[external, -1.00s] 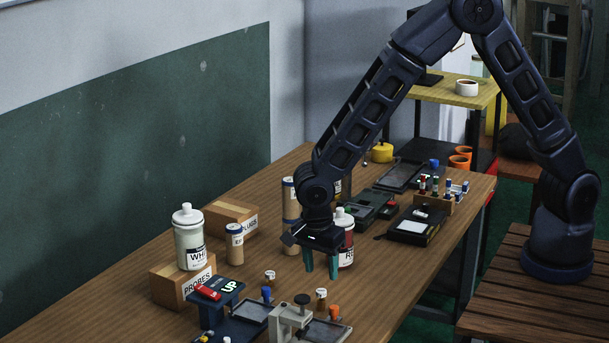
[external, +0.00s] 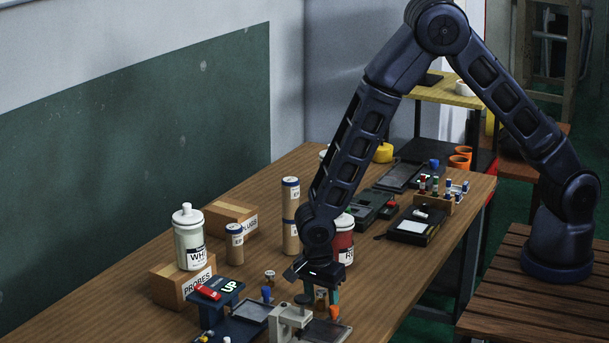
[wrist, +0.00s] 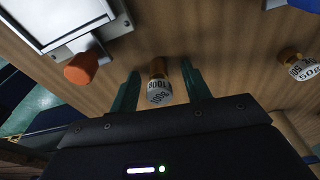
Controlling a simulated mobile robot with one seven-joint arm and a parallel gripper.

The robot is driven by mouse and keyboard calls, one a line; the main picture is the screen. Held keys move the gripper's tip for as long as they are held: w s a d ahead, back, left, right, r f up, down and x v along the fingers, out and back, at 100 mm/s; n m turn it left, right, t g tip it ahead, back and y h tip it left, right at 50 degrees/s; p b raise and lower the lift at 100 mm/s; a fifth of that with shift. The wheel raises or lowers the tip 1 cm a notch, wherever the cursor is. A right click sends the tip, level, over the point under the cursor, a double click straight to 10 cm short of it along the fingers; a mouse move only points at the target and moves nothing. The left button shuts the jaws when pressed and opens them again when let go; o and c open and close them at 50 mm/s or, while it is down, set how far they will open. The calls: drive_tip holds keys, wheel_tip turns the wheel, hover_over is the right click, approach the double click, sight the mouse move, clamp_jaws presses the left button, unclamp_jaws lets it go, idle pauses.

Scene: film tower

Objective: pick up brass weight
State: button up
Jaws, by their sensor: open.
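A small brass weight (wrist: 158,70) with a pale labelled top reading about 100g is between my gripper's two teal fingers in the wrist view, with a gap on each side. In the external view this weight (external: 321,295) is partly hidden by my gripper (external: 321,298), which is low over the front of the table. My gripper (wrist: 160,82) is open and points down around the weight. A second brass weight (wrist: 301,67), labelled 50g, stands off to the right in the wrist view and to the left of my gripper (external: 270,276) in the external view.
A grey clamp-like stand (external: 291,318), a dark plate (external: 328,333) and an orange-capped piece (wrist: 81,69) are close by. A blue-topped piece (external: 266,293) is to the left. A red-labelled jar (external: 343,242) stands just behind my arm.

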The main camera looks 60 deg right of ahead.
drive_tip(key=c, duration=1)
clamp_jaws()
drive_tip(key=shift+r, duration=0.15)
